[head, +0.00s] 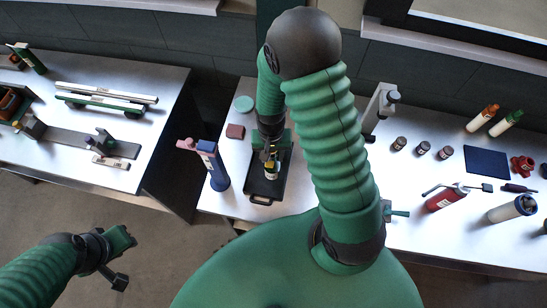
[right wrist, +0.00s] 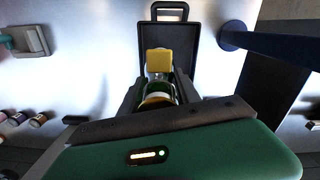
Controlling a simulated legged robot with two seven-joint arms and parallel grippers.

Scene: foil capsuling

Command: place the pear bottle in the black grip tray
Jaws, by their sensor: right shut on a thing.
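The pear bottle (right wrist: 160,88) has a yellow square top and a pale and dark green body. It is between the two dark fingers of my right gripper (right wrist: 158,97), which is shut on it. In the head view the bottle (head: 271,171) shows small below my right gripper (head: 271,156), over the black grip tray (head: 262,199). The tray, with its loop handle, also shows behind the bottle in the right wrist view (right wrist: 186,35). I cannot tell whether the bottle touches the tray floor. My left gripper (head: 122,262) hangs over the floor at lower left; its jaw state is unclear.
A blue and pink post-like device (head: 212,165) stands just left of the tray. Several small jars (head: 422,148), a red bottle (head: 446,198) and a blue mat (head: 486,161) are at right.

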